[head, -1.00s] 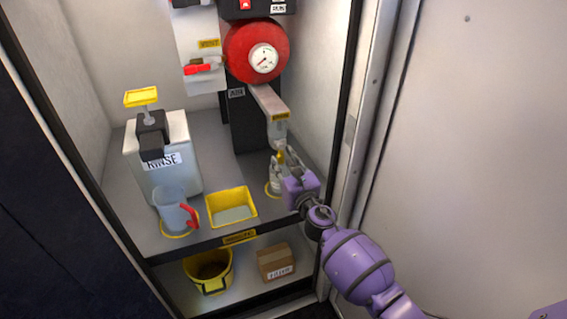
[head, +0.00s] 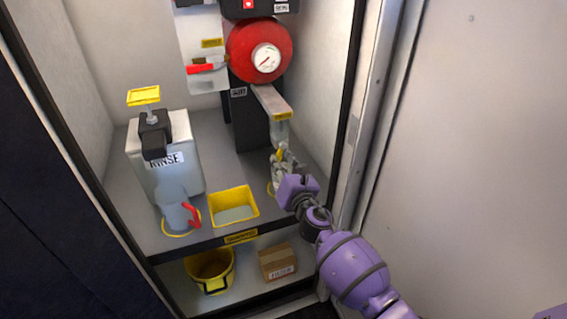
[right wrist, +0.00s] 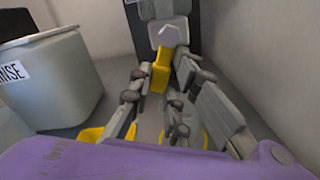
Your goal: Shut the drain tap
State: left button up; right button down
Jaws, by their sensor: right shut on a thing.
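The drain tap's yellow handle (right wrist: 161,72) hangs below the grey outlet at the end of the metal arm. It also shows small in the head view (head: 280,155). My right gripper (right wrist: 164,82) is shut on the yellow handle, its grey fingers on either side of it. In the head view the purple wrist of my right gripper (head: 281,162) hides part of the area under the tap.
A RINSE container (head: 165,170) stands left on the shelf, with a clear jug (head: 174,216) in front. A yellow tray (head: 233,206) lies in the middle. A red gauge drum (head: 243,52) is above. Below are a yellow bucket (head: 209,271) and a carton (head: 278,262). The cabinet's right post (head: 352,120) is close to my arm.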

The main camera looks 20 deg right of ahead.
jog(key=shift+a+r+m+p, duration=0.5)
jog(key=shift+r+m, duration=0.15)
jog(key=shift+m, duration=1.6)
jog(key=shift+a+r+m+p, duration=0.4)
jog(key=shift+r+m+p, duration=0.25)
jog(key=shift+m, duration=1.65)
jog(key=shift+a+r+m+p, duration=0.45)
jog(key=shift+r+m, duration=0.25)
jog(key=shift+m, duration=1.55)
jog(key=c, duration=1.7)
grip_release()
jog(key=shift+o, duration=0.3)
jog(key=shift+s, duration=0.15)
